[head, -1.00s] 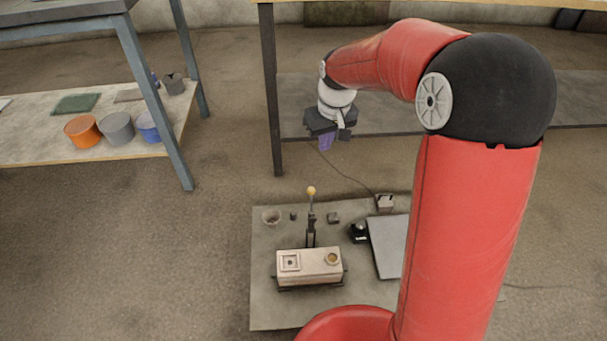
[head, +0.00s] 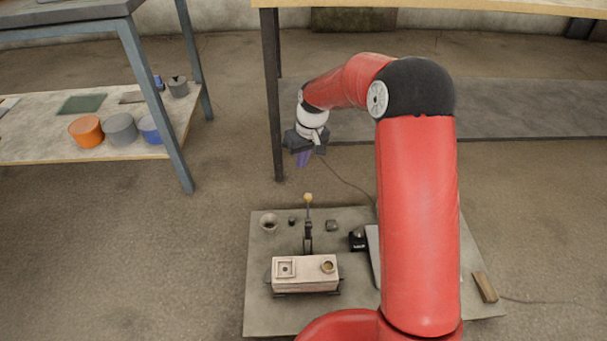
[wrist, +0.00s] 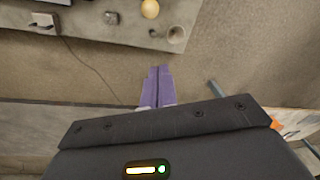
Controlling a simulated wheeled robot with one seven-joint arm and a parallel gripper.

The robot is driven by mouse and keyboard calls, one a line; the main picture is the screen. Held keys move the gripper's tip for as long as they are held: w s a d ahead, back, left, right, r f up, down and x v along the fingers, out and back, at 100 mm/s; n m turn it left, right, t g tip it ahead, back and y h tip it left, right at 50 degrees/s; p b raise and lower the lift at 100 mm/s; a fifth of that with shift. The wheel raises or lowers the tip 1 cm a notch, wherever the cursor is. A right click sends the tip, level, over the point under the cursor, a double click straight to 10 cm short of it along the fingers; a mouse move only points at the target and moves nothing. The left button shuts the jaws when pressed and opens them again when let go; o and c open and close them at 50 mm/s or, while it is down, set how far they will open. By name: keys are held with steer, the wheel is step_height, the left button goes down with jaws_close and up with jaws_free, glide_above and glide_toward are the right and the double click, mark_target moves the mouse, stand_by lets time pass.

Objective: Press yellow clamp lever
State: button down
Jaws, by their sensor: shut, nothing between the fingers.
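The clamp lever stands upright behind a pale block, with a yellow ball knob (head: 308,197) on top of its dark arm (head: 308,237). The yellow knob also shows at the top of the wrist view (wrist: 150,9). My gripper (head: 304,160) has purple fingers and hangs above and behind the knob, apart from it. In the wrist view the fingers (wrist: 157,82) lie together, shut with nothing between them. The pale block (head: 305,273), with a square recess and a round hole on top, sits on the grey board in front of the lever.
The grey board (head: 258,318) also bears a small bowl (head: 269,222), small dark blocks and a wooden bar (head: 485,287). A shelf at left holds orange (head: 86,132), grey and blue pots. A tall table's dark leg (head: 272,100) stands behind my gripper.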

steer(key=s+f, duration=0.3)
steer(key=f, duration=0.5)
steer(key=shift+d, duration=0.2)
steer(key=shift+s+f+b, duration=0.15)
steer(key=shift+s+b, duration=0.1)
steer(key=shift+b, duration=0.05)
